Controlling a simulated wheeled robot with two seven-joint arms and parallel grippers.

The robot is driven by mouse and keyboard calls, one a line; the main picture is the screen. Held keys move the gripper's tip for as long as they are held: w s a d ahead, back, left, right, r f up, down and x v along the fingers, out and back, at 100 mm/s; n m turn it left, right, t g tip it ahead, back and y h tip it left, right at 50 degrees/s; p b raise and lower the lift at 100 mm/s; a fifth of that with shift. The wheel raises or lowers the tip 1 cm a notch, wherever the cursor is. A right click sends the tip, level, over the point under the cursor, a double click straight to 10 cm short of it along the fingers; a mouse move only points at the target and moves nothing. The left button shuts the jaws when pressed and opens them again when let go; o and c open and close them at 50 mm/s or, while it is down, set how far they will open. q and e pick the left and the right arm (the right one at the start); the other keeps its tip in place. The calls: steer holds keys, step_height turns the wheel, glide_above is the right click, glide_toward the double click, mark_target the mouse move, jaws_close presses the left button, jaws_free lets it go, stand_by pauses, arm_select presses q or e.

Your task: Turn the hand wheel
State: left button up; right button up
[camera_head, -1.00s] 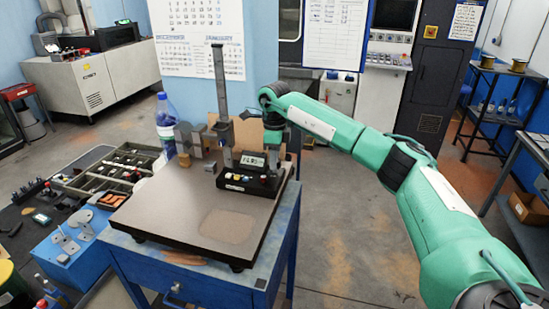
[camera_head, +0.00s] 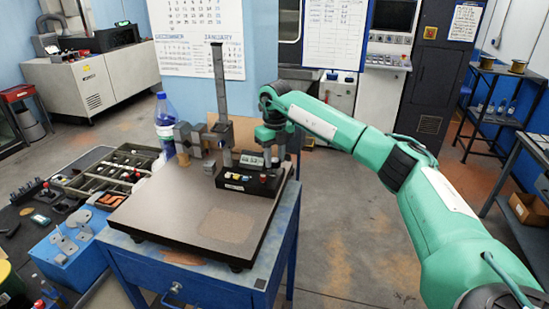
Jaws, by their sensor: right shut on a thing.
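The gauge stand has a tall dark column (camera_head: 219,90) and a black base box (camera_head: 240,182) with coloured buttons and a small display (camera_head: 251,160). It stands at the back of a dark plate (camera_head: 170,205). A grey measuring arm (camera_head: 188,140) reaches left from the column. My right gripper (camera_head: 278,158) comes from the right at the box's right end. It is shut on what seems to be the hand wheel, which its fingers mostly hide. The display is partly covered. My left gripper is out of view.
The plate lies on a blue bench (camera_head: 255,250). A blue-capped bottle (camera_head: 165,125) stands behind the plate's left side. A compartment tray (camera_head: 115,175) and a blue block with grey parts (camera_head: 62,245) lie left. The plate's front is clear.

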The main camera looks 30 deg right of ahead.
steer(key=m, duration=0.7)
steer(key=shift+d+r, duration=0.1)
steer(key=shift+r, duration=0.05)
steer(key=m, duration=0.8)
steer(key=shift+m, duration=0.3)
steer(key=m, duration=0.6)
steer(key=shift+s, duration=0.15)
steer(key=m, duration=0.6)
steer(key=o, duration=1)
steer(key=shift+c, duration=0.2)
